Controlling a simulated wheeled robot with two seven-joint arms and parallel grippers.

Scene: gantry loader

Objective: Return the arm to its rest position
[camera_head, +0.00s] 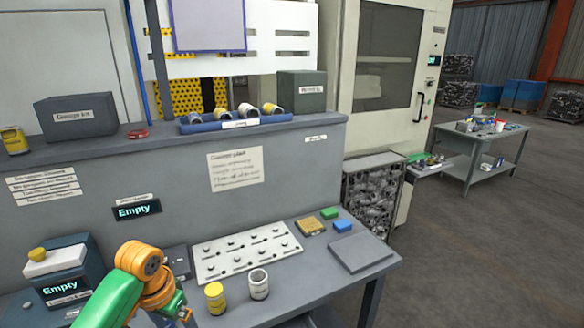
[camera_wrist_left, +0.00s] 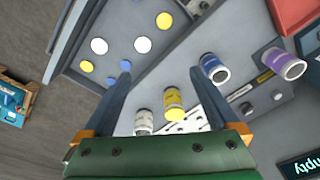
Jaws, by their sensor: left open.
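My left arm (camera_head: 137,282), green and orange, reaches in from the bottom left of the head view. Its gripper is low in that view and mostly cut off by the bottom edge. In the wrist view my left gripper (camera_wrist_left: 162,72) has its two dark fingers spread wide apart, with nothing held between them. A yellow can (camera_head: 215,298) and a white can (camera_head: 259,284) stand on the bench just right of the arm. The yellow can (camera_wrist_left: 174,103) and a white can (camera_wrist_left: 144,122) also show in the wrist view, beyond the fingers. My right gripper is not in view.
A white slotted board (camera_head: 246,252), a grey plate (camera_head: 360,251) and small coloured blocks (camera_head: 309,225) lie on the bench. A dark box reading "Empty" (camera_head: 65,268) stands left of the arm.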

